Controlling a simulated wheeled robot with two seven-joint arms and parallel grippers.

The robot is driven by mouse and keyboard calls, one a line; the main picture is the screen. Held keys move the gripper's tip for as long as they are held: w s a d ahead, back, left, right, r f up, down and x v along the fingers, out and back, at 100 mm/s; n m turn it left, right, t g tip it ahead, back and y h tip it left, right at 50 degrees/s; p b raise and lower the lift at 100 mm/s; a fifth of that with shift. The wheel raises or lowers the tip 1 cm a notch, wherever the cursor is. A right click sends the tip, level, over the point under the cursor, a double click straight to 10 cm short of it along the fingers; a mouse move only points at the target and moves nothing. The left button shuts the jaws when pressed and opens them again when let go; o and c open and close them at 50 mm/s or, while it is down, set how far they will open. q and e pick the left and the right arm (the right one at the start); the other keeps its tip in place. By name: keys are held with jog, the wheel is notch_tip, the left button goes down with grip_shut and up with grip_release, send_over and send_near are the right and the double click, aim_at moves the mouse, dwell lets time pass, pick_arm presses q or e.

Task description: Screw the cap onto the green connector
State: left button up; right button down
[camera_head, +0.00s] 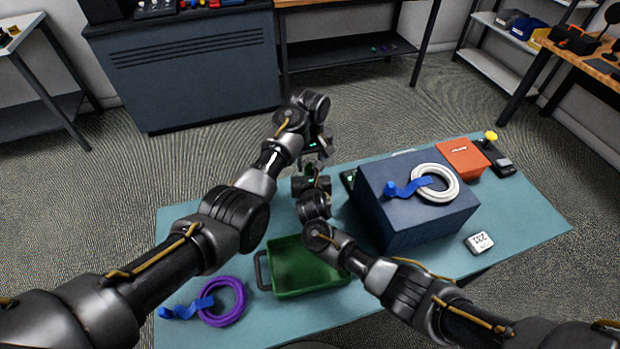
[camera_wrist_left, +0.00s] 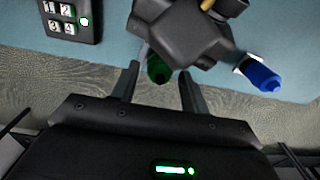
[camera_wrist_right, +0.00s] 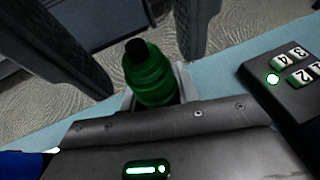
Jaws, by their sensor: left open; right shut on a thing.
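The green connector (camera_wrist_right: 152,80) stands between the fingertips of my right gripper (camera_wrist_right: 155,88), which is shut on it. Its dark top end (camera_wrist_right: 137,48) points up; I cannot tell whether this is a separate cap. My left gripper (camera_wrist_left: 158,85) is open, its two fingers on either side of the green connector (camera_wrist_left: 158,70) with gaps visible. In the head view my left gripper (camera_head: 318,158) faces my right one near the table's far edge, and the connector is mostly hidden between them.
A green tray (camera_head: 262,272), purple cable (camera_head: 237,304) and dark blue box (camera_head: 440,225) with a white cable (camera_head: 450,184) are on the table (camera_head: 530,225). An orange box (camera_head: 462,157) lies behind. A numbered device (camera_wrist_right: 290,75) and blue connector (camera_wrist_left: 262,75) are close by.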

pick_arm(q)
jog(key=shift+f, duration=0.65)
jog(key=shift+c, duration=0.3)
grip_shut()
jog(key=m, duration=0.6)
jog(key=shift+m, duration=0.4)
jog(key=shift+o, duration=0.7)
grip_release()
jog(key=shift+r, duration=0.1)
